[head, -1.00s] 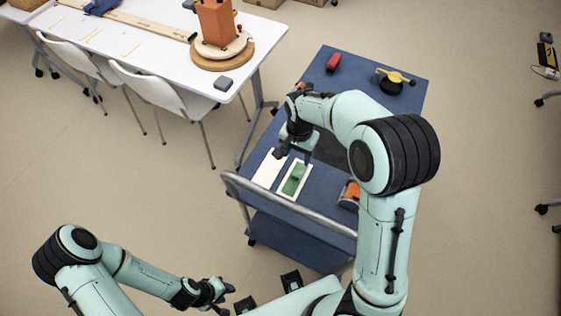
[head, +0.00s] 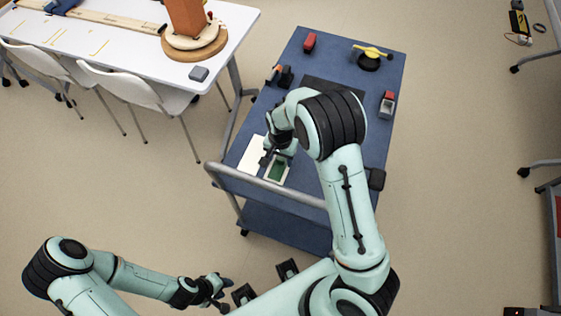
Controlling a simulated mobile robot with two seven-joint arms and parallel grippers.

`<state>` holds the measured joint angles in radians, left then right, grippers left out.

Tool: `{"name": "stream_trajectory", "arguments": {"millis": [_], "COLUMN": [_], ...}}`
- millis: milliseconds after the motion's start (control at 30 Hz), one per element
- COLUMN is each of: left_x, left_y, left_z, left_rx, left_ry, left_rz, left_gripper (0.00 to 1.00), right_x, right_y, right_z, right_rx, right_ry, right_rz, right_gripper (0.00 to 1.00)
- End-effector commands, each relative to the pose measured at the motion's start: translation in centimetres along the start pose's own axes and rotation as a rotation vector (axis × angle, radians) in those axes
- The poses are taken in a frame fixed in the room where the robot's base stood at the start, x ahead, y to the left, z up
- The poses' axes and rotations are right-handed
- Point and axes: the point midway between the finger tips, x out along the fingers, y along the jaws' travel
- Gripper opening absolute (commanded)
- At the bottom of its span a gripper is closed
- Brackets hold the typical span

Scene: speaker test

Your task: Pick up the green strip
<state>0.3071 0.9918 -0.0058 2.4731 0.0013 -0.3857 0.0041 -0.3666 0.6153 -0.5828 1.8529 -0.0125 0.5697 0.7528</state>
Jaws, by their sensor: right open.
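The green strip (head: 278,167) lies in a small white-rimmed tray (head: 284,181) on the blue cart. My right gripper (head: 272,158) is open, pointing down at the tray's far end. It hides part of the strip and of the tray. I cannot tell whether its fingers touch the strip. My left gripper (head: 227,294) is low at the bottom of the picture, away from the cart, with its fingers apart and empty.
A white flat piece (head: 253,155) lies left of the tray. The cart's grey handle rail (head: 262,184) runs in front. Red (head: 310,42), yellow-and-black (head: 370,56) and red-grey (head: 388,103) items stand farther back. A white table (head: 225,50) is at upper left.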

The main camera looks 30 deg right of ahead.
Motion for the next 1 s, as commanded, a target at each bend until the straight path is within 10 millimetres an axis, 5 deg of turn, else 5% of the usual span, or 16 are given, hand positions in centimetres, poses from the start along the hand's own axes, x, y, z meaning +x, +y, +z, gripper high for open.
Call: {"name": "stream_trajectory", "arguments": {"millis": [300,500,1000], "left_x": [0.1,0.1,-0.2], "left_y": [0.0,0.0,0.1], "left_z": [0.0,0.0,-0.1], "left_rx": [0.000,0.000,0.000], "left_ry": [0.000,0.000,0.001], "left_rz": [0.000,0.000,0.000], "left_gripper": [0.38,0.38,0.38], "right_x": [0.7,0.7,-0.8], "right_y": [-0.1,-0.1,-0.1], "right_z": [0.0,0.0,-0.1], "right_rx": [-0.002,-0.001,0.000], "right_ry": [0.001,0.001,0.002], "right_rz": [-0.001,-0.001,-0.003], "right_gripper": [0.60,0.02,0.02]}}
